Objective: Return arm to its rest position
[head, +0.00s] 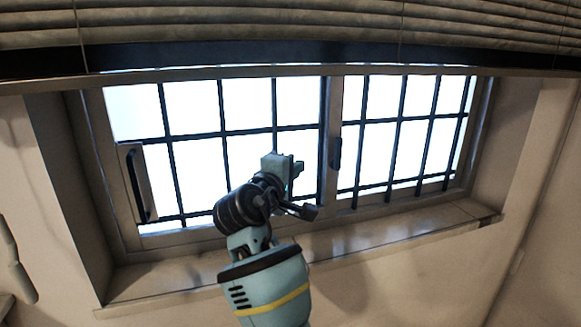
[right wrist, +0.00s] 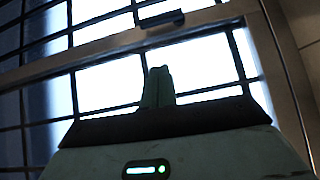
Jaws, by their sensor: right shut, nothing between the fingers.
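My right arm rises from the bottom of the head view, pale teal with black joints and a yellow band. Its gripper (head: 297,169) is up in front of the barred window (head: 245,105). In the right wrist view the two fingers (right wrist: 158,86) are together, with nothing between them, against the bright panes. The gripper appears clear of the window frame, though its exact distance from the bars is hard to tell. My left gripper is in neither view.
A window sill (head: 400,235) runs below the window, behind my right arm. Slatted blinds (head: 300,25) hang across the top. A dark handle (head: 137,185) is at the window's left and a dark latch (head: 335,153) near its middle. Plain wall (head: 430,280) lies below.

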